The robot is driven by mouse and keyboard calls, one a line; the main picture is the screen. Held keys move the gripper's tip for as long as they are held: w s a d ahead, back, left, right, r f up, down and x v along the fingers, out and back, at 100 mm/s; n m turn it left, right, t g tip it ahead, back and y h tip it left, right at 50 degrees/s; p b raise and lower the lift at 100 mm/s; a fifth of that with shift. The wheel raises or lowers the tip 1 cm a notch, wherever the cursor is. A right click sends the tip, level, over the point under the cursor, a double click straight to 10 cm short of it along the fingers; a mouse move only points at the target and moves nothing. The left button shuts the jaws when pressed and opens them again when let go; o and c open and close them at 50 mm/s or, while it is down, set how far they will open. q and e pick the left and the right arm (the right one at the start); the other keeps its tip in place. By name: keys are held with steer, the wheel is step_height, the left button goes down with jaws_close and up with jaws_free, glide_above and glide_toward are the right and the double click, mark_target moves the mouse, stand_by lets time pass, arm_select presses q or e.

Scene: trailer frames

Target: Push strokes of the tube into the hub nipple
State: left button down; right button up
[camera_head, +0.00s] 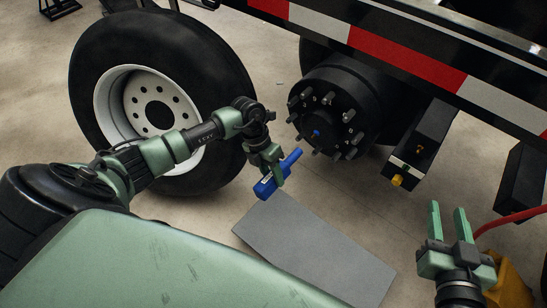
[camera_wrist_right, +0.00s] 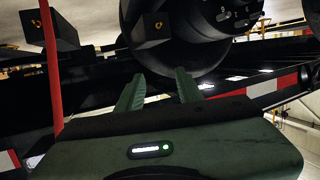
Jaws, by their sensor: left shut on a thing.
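The blue tube (camera_head: 266,188) is held tilted, its narrow end pointing up and right toward the hub. My left gripper (camera_head: 273,172) is shut on the tube and hides part of its middle. The black wheel hub (camera_head: 338,97), ringed with studs, is on the trailer axle. The small blue hub nipple (camera_head: 316,133) is at its centre. The tube's tip looks a little apart from the nipple, below and left of it. My right gripper (camera_head: 449,222) is open and empty at the lower right; its two spread fingers also show in the right wrist view (camera_wrist_right: 158,92).
A wheel with tyre (camera_head: 232,80) stands left of the hub, behind my left arm. The striped trailer rail (camera_head: 380,50) runs above the hub. A grey board (camera_head: 310,245) lies on the floor. A red hose (camera_head: 512,218) and yellow object (camera_head: 512,285) are near my right gripper.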

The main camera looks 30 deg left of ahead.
arm_select(q)
steer(key=shift+s+r+p, duration=0.1)
steer(key=shift+s+p, duration=0.25)
steer(key=shift+s, duration=0.15)
steer(key=shift+s+a+p, duration=0.1)
steer(key=shift+s+p, duration=0.2)
steer(key=shift+s, duration=0.15)
arm_select(e)
steer(key=s+d+f+g+h, duration=0.1)
steer(key=s+f+g, duration=0.2)
steer(key=f, duration=0.2)
steer(key=shift+s+d+f+g, duration=0.2)
steer(key=shift+d+f+g, duration=0.2)
